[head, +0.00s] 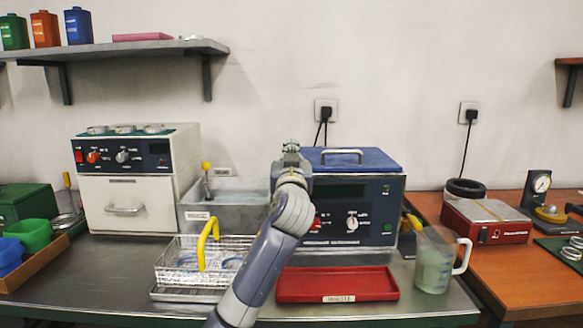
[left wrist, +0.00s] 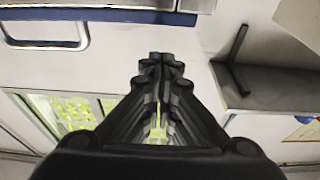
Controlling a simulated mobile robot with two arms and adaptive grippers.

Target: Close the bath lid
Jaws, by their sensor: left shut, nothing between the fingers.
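The bath (head: 352,212) is a dark blue-grey unit with a display and knobs, standing at the back of the steel bench. Its blue lid (head: 375,160) has a silver handle and looks flat on top of the unit in the head view; I cannot tell whether a small gap is left. My left gripper (head: 290,150) is shut and empty at the lid's left edge, and hides that corner. I cannot tell whether it touches the lid. It also shows shut in the left wrist view (left wrist: 161,88). My right gripper is not in view.
A steel tank (head: 225,212) and a white oven (head: 125,205) stand left of the bath. A wire basket (head: 185,268) with a yellow handle, a red tray (head: 335,284) and a jug (head: 435,262) stand in front. A wall shelf (head: 140,50) hangs upper left.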

